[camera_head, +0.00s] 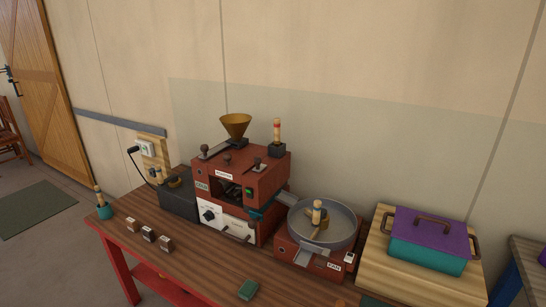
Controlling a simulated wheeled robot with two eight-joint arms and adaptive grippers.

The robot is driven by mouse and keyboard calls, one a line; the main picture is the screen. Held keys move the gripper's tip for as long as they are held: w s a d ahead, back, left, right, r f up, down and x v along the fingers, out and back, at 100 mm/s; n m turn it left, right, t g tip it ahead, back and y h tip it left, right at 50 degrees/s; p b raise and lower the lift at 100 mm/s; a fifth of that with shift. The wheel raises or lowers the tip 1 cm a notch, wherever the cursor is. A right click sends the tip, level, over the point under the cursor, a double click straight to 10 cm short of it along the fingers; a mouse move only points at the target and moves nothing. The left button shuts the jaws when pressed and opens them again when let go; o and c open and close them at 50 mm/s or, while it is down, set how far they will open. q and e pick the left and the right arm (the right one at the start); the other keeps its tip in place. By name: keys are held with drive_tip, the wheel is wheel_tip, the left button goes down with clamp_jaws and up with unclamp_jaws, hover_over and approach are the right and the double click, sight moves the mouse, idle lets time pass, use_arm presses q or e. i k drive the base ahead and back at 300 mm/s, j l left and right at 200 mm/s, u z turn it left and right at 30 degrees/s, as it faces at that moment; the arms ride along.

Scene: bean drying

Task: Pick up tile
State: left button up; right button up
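A small flat green block (248,290), which looks like the tile, lies on the wooden table (190,268) near its front edge, in the lower middle of the head view. Nothing covers it. Several small brown blocks (148,234) with pale labelled faces stand in a row on the table to its left. Neither of my grippers shows in this view.
A red machine (238,182) with a brass funnel (235,124) stands behind the block. A round grey pan (348,233) sits on a red base (302,257). A teal box with a purple lid (432,229) is at right. The table front between the brown blocks and green block is clear.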

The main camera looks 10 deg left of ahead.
sight(148, 234)
drive_tip(key=i+j+u, duration=0.2)
drive_tip(key=j, duration=0.25)
drive_tip(key=j+u, duration=0.2)
drive_tip(key=j, duration=0.25)
drive_tip(key=i+j+u, duration=0.25)
drive_tip(key=j, duration=0.15)
drive_tip(key=i+j+u, duration=0.2)
drive_tip(key=j, duration=0.2)
drive_tip(key=k, duration=0.05)
